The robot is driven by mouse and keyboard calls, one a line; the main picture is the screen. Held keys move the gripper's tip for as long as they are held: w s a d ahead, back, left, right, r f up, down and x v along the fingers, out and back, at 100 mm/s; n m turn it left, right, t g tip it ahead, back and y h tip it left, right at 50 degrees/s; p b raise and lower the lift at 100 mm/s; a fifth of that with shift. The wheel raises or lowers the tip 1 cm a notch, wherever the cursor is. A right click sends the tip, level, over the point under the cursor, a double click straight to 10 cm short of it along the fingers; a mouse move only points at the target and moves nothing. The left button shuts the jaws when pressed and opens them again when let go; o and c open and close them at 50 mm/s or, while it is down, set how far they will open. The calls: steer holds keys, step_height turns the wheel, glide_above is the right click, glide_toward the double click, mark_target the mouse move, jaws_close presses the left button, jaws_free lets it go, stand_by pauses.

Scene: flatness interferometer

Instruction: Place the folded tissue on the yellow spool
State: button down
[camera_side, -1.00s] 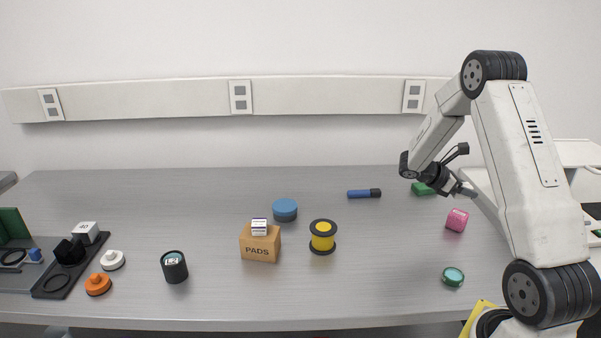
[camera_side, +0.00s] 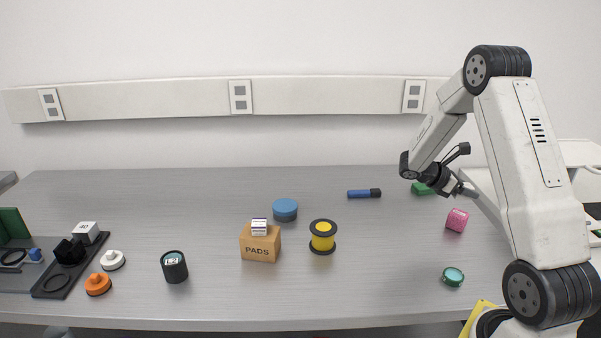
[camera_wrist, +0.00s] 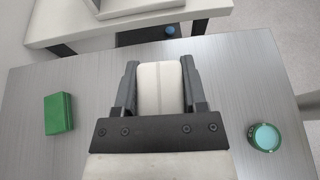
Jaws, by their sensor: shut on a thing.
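My gripper (camera_wrist: 160,75) is shut on the folded tissue (camera_wrist: 160,95), a pale block with a line down its middle, held between the two dark fingers in the wrist view. In the side view my gripper (camera_side: 466,191) is over the right part of the table, and the tissue cannot be made out clearly there. The yellow spool (camera_side: 322,229), with dark flanges, stands upright near the table's middle, well to the left of my gripper. Nothing lies on its top. The spool is not in the wrist view.
A PADS box (camera_side: 260,246) with a small white box on it stands left of the spool, and a blue round tin (camera_side: 285,208) behind. A pink cube (camera_side: 457,220), teal-topped tin (camera_side: 453,276), green block (camera_side: 422,188) and blue marker (camera_side: 364,194) lie right. The table between spool and cube is clear.

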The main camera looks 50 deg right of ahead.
steer(key=w+a+r+n+t+h, duration=0.1)
steer(key=w+a+r+n+t, duration=0.2)
steer(key=a, duration=0.7)
steer(key=w+a+r+n+t+h, duration=0.1)
steer(key=w+a+n+t+h, duration=0.2)
steer(key=a, duration=0.7)
steer(key=w+a+r+n+t, duration=0.3)
steer(key=w+a+t, duration=0.15)
steer(key=a, duration=0.55)
glide_above(326, 225)
steer(key=s, duration=0.1)
steer(key=shift+g, duration=0.35)
step_height(326, 225, down, 9)
steer(key=shift+s+r, duration=0.15)
steer(key=shift+w+f, duration=0.45)
steer(key=shift+w+f, duration=0.25)
steer(key=shift+f, duration=1.6)
steer(key=shift+f, duration=0.1)
